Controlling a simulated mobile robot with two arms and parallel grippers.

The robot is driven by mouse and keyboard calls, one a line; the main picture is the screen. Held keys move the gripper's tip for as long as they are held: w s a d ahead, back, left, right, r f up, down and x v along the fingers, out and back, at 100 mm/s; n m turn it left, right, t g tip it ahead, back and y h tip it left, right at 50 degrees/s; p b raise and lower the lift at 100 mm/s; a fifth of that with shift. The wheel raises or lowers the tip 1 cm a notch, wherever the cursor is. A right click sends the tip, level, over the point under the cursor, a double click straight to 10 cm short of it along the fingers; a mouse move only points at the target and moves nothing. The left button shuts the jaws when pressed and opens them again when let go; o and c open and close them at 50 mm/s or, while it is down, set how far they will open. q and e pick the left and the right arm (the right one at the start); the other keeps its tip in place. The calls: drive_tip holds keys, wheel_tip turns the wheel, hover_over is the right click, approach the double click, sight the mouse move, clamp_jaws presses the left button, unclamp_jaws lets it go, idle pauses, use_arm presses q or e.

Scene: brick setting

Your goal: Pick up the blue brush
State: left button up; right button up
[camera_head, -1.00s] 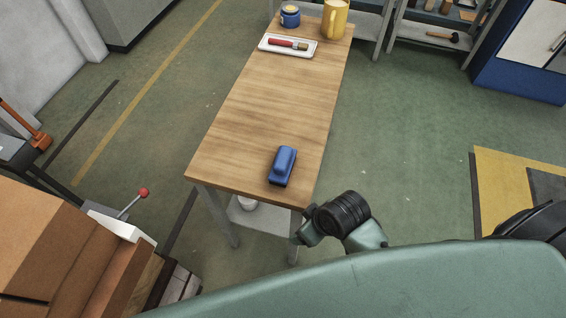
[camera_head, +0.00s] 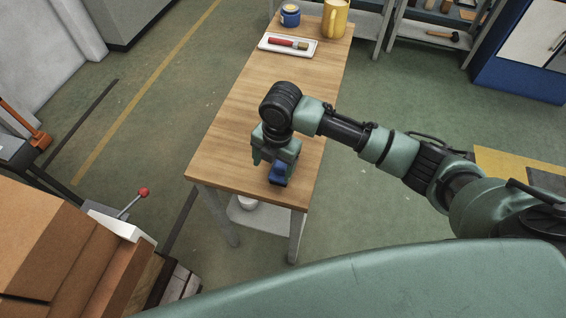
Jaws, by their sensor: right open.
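The blue brush (camera_head: 279,180) lies near the front end of the wooden table (camera_head: 228,150). My right gripper (camera_head: 270,168) is over it, with the arm reaching in from the right. The gripper and wrist cover most of the brush, and only its front end shows below the fingers. The gripper is open, with its fingers pointing down at the brush. I cannot tell whether they touch it. My left gripper is not in view.
At the table's far end stand a white tray (camera_head: 264,47) with a red-handled brush (camera_head: 287,43), a blue pot (camera_head: 290,16) and a yellow mug (camera_head: 335,18). The table's middle is clear.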

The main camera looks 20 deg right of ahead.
drive_tip(key=w+d+r, duration=0.1)
drive_tip(key=w+d+n, duration=0.1)
drive_tip(key=w+d+r+n+h, duration=0.1)
drive_tip(key=d, duration=0.1)
drive_tip(key=shift+r, duration=0.3)
drive_tip(key=shift+d+f, duration=0.15)
drive_tip(key=f, duration=0.2)
drive_tip(key=f+p, duration=0.1)
drive_tip(key=f, duration=0.1)
drive_tip(key=f+p, duration=0.1)
drive_tip(key=f, duration=0.1)
drive_tip(key=shift+a+f, duration=0.1)
drive_tip(key=shift+a, duration=0.2)
drive_tip(key=shift+f, duration=0.6)
drive_tip(key=c, duration=1.6)
drive_tip(key=shift+r, duration=0.2)
wheel_tip(320, 180, up, 20)
drive_tip(key=b, duration=0.2)
drive_tip(key=shift+b, duration=0.4)
drive_tip(key=shift+f, duration=0.1)
